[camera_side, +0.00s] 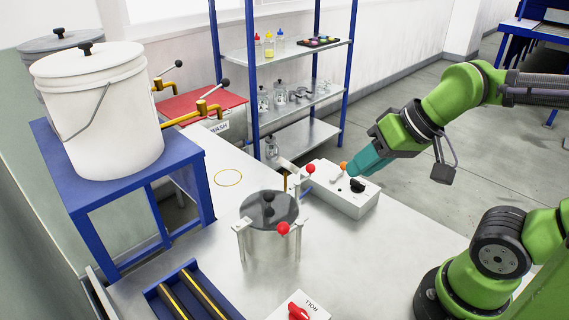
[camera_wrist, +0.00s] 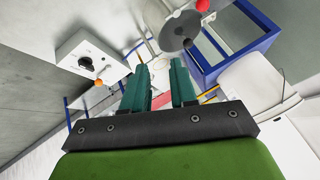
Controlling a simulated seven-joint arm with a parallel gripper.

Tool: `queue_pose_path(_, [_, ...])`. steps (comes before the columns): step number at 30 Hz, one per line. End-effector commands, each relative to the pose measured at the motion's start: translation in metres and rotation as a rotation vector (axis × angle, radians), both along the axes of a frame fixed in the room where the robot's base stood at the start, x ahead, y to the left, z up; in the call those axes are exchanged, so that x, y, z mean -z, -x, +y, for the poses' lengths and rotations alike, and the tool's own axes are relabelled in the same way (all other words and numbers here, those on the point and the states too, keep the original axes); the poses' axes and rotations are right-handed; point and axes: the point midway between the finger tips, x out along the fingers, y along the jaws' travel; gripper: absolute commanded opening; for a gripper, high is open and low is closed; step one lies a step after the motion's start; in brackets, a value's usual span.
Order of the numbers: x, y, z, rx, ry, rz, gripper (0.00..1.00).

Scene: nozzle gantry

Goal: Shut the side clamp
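A steel pot (camera_side: 270,243) with a grey lid (camera_side: 257,209) and dark knobs stands mid-table, with pale brackets at its sides. A red ball knob (camera_side: 283,228) shows at its front rim. Another red ball (camera_side: 310,168) sits on a lever behind the pot, beside a white box. I cannot tell for sure which lever is the side clamp. In the wrist view the lid (camera_wrist: 180,30) and a red ball (camera_wrist: 203,5) show at the top. My gripper (camera_side: 352,169) is over the white box; its teal fingers (camera_wrist: 160,82) are apart and empty.
The white box (camera_side: 340,195) has an orange knob (camera_side: 344,166) near my fingertips and a black knob (camera_side: 357,186). A white bucket (camera_side: 100,115) stands on a blue stand at left. A blue tray (camera_side: 155,295) and a red-handled panel (camera_side: 298,308) are at the front.

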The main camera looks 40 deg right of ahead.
Motion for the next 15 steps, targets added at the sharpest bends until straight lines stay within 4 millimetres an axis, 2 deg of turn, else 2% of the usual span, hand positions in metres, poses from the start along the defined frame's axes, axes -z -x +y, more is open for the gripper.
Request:
queue_pose_path(1, [0.001,-0.007,0.009,-0.038,0.011,0.024,0.35])
queue_pose_path(4, [-0.003,-0.025,0.03,-0.133,0.06,0.09,0.51])
queue_pose_path(9, [-0.013,-0.055,0.079,-0.279,0.181,0.267,0.51])
queue_pose_path(15, [-0.024,-0.083,0.138,-0.317,0.346,0.463,0.51])
